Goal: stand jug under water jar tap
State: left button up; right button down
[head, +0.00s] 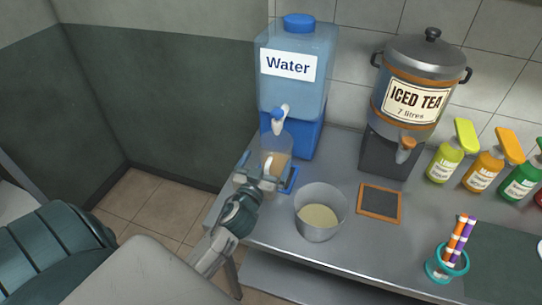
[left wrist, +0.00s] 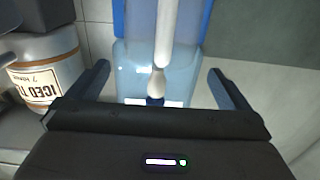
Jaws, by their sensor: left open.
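The blue water jar (head: 292,85), labelled "Water", stands at the counter's back left. Its white and blue tap (head: 280,119) points down at the front. A clear jug (head: 278,146) with something tan low in it stands upright under the tap. My left gripper (head: 267,178) is low at the jug's near side, open; its fingers hide the jug's base, and I cannot tell whether they touch it. In the left wrist view the water jar (left wrist: 135,75) shows between the open fingers (left wrist: 165,88); the jug is not clear there. My right gripper is not in view.
A metal pot (head: 320,212) with pale contents stands right of my gripper. A framed slate (head: 380,203) lies beside it, below the iced tea urn (head: 411,85). Syrup bottles (head: 487,170) and a teal cup with straws (head: 447,265) are at the right. The counter's left edge is close.

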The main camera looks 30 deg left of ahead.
pick_arm(q)
jog(key=b+v, duration=0.2)
jog(key=v, duration=0.5)
